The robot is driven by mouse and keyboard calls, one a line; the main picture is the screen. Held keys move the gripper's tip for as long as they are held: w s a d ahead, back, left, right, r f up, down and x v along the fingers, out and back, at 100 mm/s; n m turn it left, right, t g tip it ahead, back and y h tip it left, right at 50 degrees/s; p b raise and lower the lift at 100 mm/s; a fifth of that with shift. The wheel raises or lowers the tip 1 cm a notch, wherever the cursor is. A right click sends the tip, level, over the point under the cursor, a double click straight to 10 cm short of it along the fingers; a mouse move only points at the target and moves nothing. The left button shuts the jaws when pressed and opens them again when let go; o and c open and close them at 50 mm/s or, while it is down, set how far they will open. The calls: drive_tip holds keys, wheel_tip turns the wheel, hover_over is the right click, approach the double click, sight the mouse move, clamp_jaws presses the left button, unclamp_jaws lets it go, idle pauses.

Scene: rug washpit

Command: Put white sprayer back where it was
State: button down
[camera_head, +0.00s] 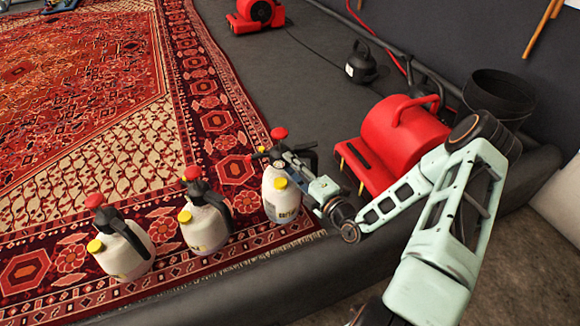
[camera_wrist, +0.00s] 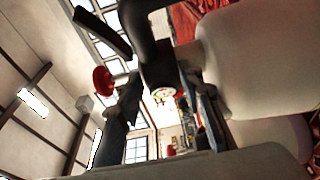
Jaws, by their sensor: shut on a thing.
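Several white sprayers with black tops, red knobs and yellow caps show in the head view. The right one, a white sprayer (camera_head: 281,203), is upright at the rug's fringed edge. My gripper (camera_head: 272,156) is shut on its black upper part from the right. I cannot tell whether its base touches the rug. In the wrist view, the fingers of my gripper (camera_wrist: 165,105) lie either side of a dark part of the sprayer, and a white sprayer body (camera_wrist: 255,60) fills the right. Two similar sprayers, the left one (camera_head: 122,250) and the middle one (camera_head: 205,226), stand apart to its left.
The patterned rug (camera_head: 75,130) covers the left. A red blower (camera_head: 405,140) stands close behind my arm, with a black bucket (camera_head: 498,97) beyond it. A black container (camera_head: 361,65) and another red blower (camera_head: 256,14) are farther back. A dark raised edge (camera_head: 270,290) runs along the front.

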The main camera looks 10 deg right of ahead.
sight(291, 181)
drive_tip(key=shift+f+b, duration=0.85)
drive_tip(key=shift+f, duration=1.4)
drive_tip(key=c, duration=1.3)
unclamp_jaws()
drive_tip(key=shift+f, duration=0.15)
drive_tip(key=shift+s, duration=0.1)
